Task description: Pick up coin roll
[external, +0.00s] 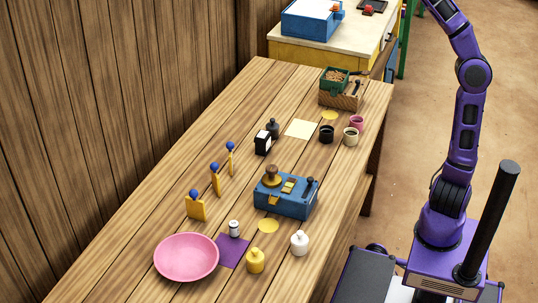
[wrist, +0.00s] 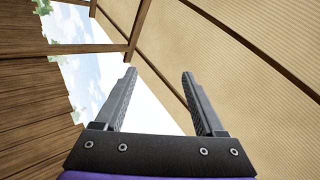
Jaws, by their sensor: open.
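A small white and grey upright cylinder (external: 234,228) stands on a purple mat (external: 236,258) near the front of the wooden table; it may be the coin roll, but it is too small to tell. My gripper (wrist: 159,76) is open and empty in the wrist view, pointing up toward the tan roof and sky, far from the table. In the external view my arm rises at the right and leaves the top of the picture, so the gripper is hidden there. The wrist view shows no table objects.
A pink bowl (external: 186,258) stands left of the cylinder. A yellow weight (external: 255,262) and a white weight (external: 299,243) are to its right. A blue box (external: 286,197), several blue-topped yellow pieces and small cups stand further back. A wooden wall (external: 130,90) borders the table's left.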

